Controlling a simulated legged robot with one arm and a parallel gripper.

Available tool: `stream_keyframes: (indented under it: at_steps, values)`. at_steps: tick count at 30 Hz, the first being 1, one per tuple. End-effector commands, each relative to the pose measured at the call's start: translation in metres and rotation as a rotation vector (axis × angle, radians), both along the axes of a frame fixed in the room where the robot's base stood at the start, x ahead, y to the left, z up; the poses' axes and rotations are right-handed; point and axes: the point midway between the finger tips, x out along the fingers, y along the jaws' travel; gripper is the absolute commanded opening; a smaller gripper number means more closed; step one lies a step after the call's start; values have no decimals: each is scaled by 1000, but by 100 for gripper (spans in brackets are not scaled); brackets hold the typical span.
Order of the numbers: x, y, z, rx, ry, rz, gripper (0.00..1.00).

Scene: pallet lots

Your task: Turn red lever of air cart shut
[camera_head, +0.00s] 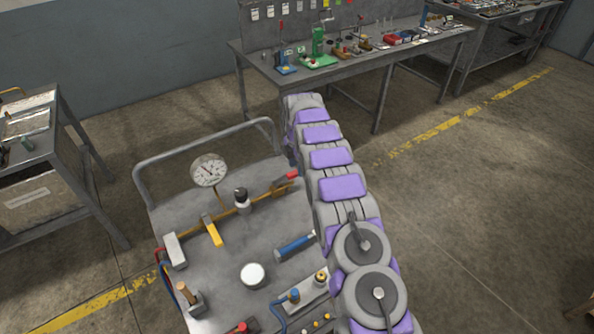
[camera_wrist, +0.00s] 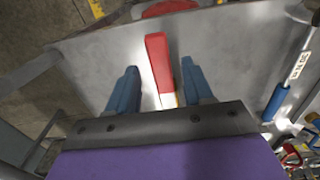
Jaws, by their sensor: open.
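The air cart (camera_head: 225,255) is a grey metal top with a tubular handle. Its red lever (camera_head: 291,175) is at the right end of a brass pipe, close beside my arm. In the wrist view the red lever (camera_wrist: 158,62) stands between the two blue fingers of my gripper (camera_wrist: 160,75). The gripper is open, with a visible gap on each side of the lever. The lever's lower end is pale and partly hidden by the gripper's dark palm edge. In the head view my arm hides most of the gripper.
A pressure gauge (camera_head: 209,170), a yellow lever (camera_head: 212,230) and a blue-handled tool (camera_head: 295,245) are on the cart. A workbench (camera_head: 350,66) with small items stands behind, and another bench (camera_head: 40,150) at left.

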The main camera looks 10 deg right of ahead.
Motion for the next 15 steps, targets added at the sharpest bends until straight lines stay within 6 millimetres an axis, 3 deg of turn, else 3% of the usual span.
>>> stream_keyframes:
  at_steps: [6,15]
  values:
    - [0,0,-15,0,-2,1,51]
    - [0,0,-15,-1,-1,1,49]
